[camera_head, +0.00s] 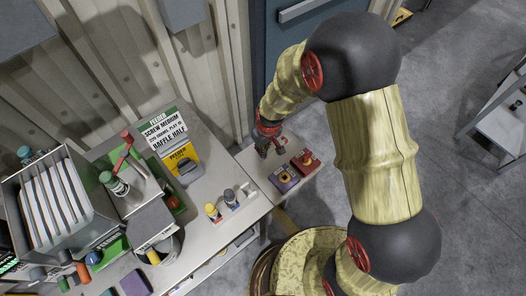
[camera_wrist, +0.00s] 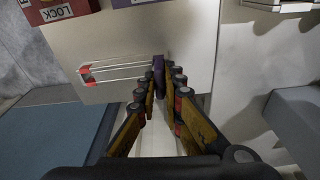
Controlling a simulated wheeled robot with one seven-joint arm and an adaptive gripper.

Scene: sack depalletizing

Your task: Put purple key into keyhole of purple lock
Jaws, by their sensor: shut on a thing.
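My gripper (camera_head: 270,150) is shut on the purple key. In the wrist view the dark purple key (camera_wrist: 158,72) stands between the two fingertips of my gripper (camera_wrist: 160,90). In the head view the key is too small to make out. The purple lock (camera_head: 285,179) sits on the light tabletop, just below the gripper in the picture. Only a sliver of the purple lock (camera_wrist: 128,3) shows at the top edge of the wrist view, and its keyhole is out of sight there. The key is apart from the lock.
A red lock (camera_head: 306,160) stands beside the purple one, on its right. On the bench (camera_head: 218,243) to the left are a yellow-topped item (camera_head: 212,211), a grey-topped item (camera_head: 229,196), signs and a bin of folders (camera_head: 50,205). A blue cabinet (camera_head: 283,55) stands behind my arm.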

